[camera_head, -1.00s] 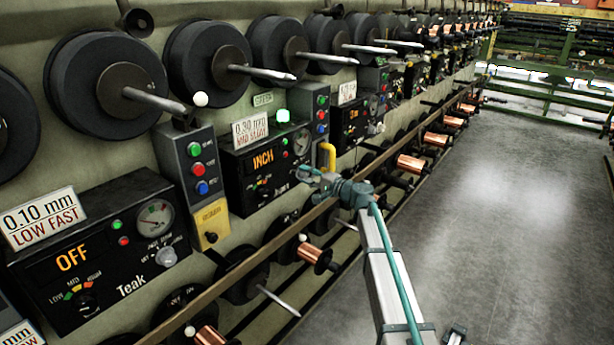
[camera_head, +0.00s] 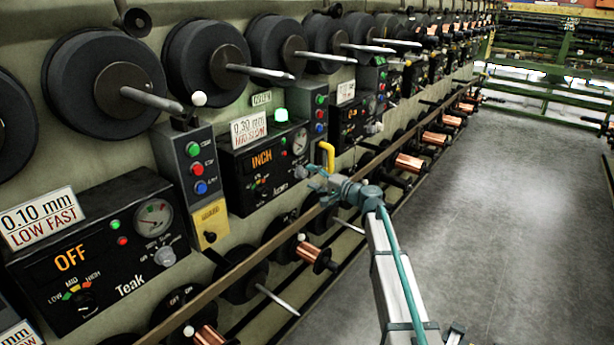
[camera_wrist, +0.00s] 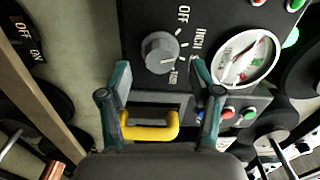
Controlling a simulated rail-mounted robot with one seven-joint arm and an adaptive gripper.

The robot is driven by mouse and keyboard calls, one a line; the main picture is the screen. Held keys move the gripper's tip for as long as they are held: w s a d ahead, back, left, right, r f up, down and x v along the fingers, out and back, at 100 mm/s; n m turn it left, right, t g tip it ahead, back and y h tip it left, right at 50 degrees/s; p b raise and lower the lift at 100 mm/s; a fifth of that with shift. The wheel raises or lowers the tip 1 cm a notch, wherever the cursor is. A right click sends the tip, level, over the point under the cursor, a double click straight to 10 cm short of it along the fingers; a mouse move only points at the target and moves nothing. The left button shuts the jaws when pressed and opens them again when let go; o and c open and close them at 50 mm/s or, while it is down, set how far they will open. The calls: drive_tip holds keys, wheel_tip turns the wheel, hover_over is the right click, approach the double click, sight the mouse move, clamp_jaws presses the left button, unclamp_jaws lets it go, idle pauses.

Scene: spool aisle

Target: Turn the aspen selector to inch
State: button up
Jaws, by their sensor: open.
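The aspen panel (camera_head: 238,185) is a black box with an orange display reading INCH (camera_head: 262,160) and a lit green lamp on top. Its grey selector knob (camera_head: 301,172) is at the panel's right side; in the wrist view the round knob (camera_wrist: 160,52) sits beside the OFF and INCH labels. I cannot tell its pointer's direction. My gripper (camera_head: 317,178) is just in front of the knob. In the wrist view my gripper (camera_wrist: 161,72) is open, with the knob ahead of and between its teal fingertips; contact is not visible.
A yellow handle (camera_wrist: 150,130) shows between my fingers in the wrist view, and stands close to my gripper in the head view (camera_head: 327,155). A brown rail (camera_head: 255,258) runs below the panels. The Teak panel (camera_head: 40,285) reads OFF. The aisle floor (camera_head: 500,200) is clear.

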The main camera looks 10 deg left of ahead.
drive_tip(key=v, duration=0.8)
drive_tip(key=shift+s+d, duration=0.2)
drive_tip(key=shift+d, duration=0.15)
